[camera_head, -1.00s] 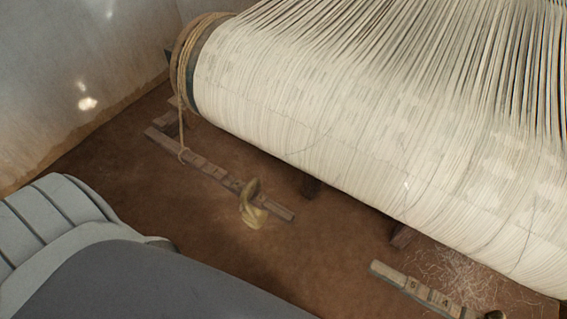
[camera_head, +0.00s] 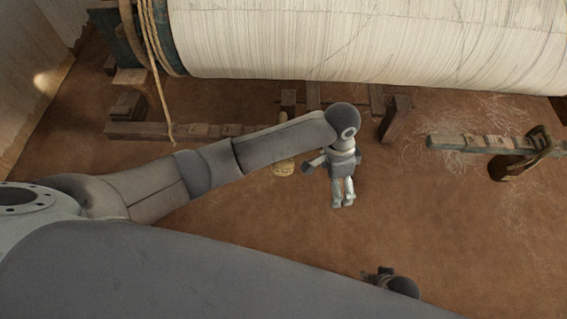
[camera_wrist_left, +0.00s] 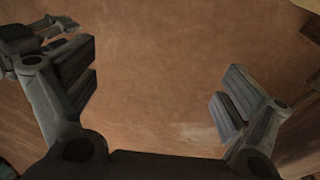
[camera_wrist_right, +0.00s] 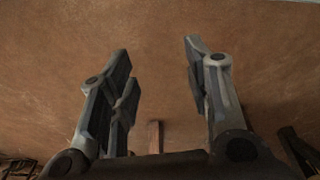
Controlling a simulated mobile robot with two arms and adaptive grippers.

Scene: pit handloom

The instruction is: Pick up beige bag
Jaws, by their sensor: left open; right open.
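My right gripper (camera_wrist_right: 158,65) is open and empty over bare floor in the right wrist view. I cannot clearly make out the bag in either wrist view.
A large roller of white warp threads (camera_head: 360,40) spans the back, with rope (camera_head: 154,70) at its left end. A wooden rail (camera_head: 150,130) lies behind the bag. A numbered rail (camera_head: 470,142) and a wooden piece (camera_head: 525,160) are at the right.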

